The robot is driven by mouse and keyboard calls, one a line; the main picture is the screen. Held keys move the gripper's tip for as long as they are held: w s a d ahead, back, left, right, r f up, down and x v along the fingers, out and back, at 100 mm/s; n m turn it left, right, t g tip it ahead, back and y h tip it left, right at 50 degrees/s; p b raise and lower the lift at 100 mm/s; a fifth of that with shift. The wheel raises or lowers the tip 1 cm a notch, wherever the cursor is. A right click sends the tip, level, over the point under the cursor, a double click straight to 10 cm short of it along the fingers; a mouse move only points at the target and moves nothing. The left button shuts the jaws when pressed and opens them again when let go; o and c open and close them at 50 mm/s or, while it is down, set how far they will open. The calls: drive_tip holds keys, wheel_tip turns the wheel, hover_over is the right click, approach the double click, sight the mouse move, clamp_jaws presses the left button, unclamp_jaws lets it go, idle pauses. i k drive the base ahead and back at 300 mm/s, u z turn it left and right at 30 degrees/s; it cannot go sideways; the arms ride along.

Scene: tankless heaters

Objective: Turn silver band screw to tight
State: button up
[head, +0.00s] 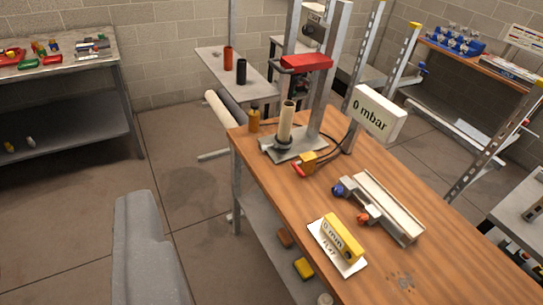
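No silver band screw can be made out at this size. A cream upright tube (287,122) stands on a grey metal base plate (296,151) on the wooden workbench (410,262). A dark collar (283,144) goes around the tube's lower end; I cannot tell whether it has a screw. A white display (378,113) reads "0 mbar". A yellow gauge (342,238) reading "0 mm" lies on a white sheet at the front. My gripper is not in view.
A side table (75,45) stands far left. The floor (190,190) left of the bench is mostly clear.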

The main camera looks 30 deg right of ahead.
sight(262, 147)
drive_tip(key=u, duration=1.35)
drive_tip(key=i, duration=1.8)
drive_tip(key=z, duration=2.55)
drive_tip(key=i, duration=1)
drive_tip(key=u, duration=0.1)
